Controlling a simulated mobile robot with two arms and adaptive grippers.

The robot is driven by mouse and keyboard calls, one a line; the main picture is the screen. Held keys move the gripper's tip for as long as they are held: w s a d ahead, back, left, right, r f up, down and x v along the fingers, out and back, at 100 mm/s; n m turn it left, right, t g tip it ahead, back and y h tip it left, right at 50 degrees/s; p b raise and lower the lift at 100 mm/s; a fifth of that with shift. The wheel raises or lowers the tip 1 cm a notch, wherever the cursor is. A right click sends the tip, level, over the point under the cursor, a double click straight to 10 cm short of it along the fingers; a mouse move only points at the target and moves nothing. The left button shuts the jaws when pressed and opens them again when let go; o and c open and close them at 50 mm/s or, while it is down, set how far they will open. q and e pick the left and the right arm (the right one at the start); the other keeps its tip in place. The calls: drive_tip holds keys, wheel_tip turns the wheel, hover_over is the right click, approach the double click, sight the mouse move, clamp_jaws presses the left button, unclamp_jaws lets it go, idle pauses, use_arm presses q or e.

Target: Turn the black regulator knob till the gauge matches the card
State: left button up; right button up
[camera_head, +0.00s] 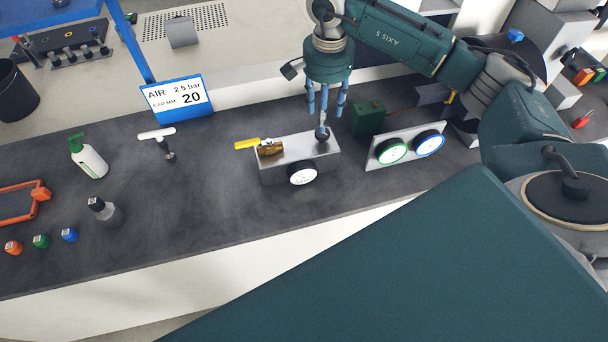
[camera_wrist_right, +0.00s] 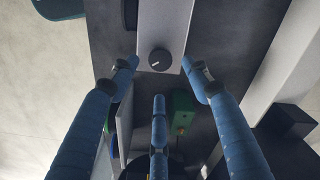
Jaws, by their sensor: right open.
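The black regulator knob (camera_head: 322,134) sits on top of a grey metal block (camera_head: 330,158); in the right wrist view the knob (camera_wrist_right: 160,60) shows a pale pointer mark. A white round gauge (camera_head: 303,173) is on the block's front; its needle is too small to read. The card (camera_head: 178,97) stands behind and to the left, reading "AIR 2.5 bar" and "CAP MM 20". My right gripper (camera_head: 325,112) is open, pointing down above the knob. In its wrist view the blue fingers (camera_wrist_right: 160,78) are spread, with no finger closed on the knob.
A brass valve with a yellow lever (camera_head: 254,144) is on the block's left end. A panel with green-ringed and blue-ringed gauges (camera_head: 408,147) and a green box (camera_head: 367,118) stand to the right. A white-handled tool (camera_head: 158,134) and bottle (camera_head: 90,158) stand left. The bench between is clear.

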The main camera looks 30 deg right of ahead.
wheel_tip(320, 180, up, 6)
drive_tip(key=p, duration=0.3)
idle(0.3)
idle(0.4)
